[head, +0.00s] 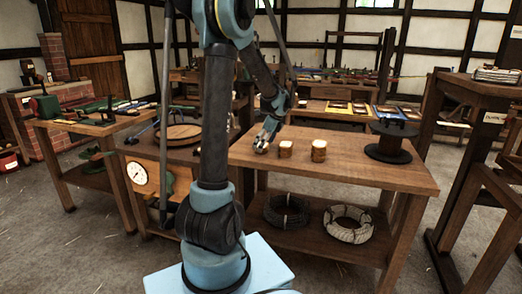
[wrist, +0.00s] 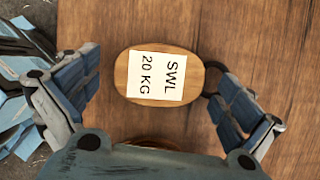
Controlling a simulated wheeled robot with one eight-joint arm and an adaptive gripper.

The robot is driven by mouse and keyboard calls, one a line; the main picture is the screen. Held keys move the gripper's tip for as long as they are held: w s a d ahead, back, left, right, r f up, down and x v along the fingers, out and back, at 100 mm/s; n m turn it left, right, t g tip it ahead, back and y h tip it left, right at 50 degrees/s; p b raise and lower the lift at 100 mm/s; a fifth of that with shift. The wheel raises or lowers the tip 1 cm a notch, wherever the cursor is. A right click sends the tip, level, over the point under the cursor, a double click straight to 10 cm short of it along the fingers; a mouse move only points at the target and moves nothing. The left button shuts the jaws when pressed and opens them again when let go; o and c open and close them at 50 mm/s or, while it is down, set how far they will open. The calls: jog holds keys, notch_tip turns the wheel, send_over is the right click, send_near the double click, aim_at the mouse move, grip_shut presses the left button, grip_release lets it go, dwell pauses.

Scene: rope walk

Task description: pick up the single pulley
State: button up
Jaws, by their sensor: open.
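An oval wooden block (wrist: 121,82) lies on the bench in the wrist view. It carries a white label reading "SWL 20 KG" and a dark ring shows at its right end. It looks like a pulley; its sheave is hidden, so I cannot tell if it is single. My gripper (wrist: 163,92) is open, with its fingers on either side of the block, apart from it. In the head view my gripper (head: 267,137) is low over the bench's left part. Two more small wooden blocks stand right of it, a nearer one (head: 285,149) and a farther one (head: 318,151).
The wooden bench (head: 375,172) has clear top between the blocks and a dark spool (head: 389,143) at its right. Rope coils (head: 348,224) lie on its lower shelf. A round wooden board (head: 183,132) and a dial (head: 137,173) are left. A dark wooden frame (head: 463,130) stands right.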

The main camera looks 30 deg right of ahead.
jog(key=c, duration=1.2)
jog(key=shift+r, duration=0.25)
jog(key=c, duration=0.3)
notch_tip(320, 180, up, 10)
jog(key=shift+f, duration=0.25)
jog(key=shift+c, duration=0.3)
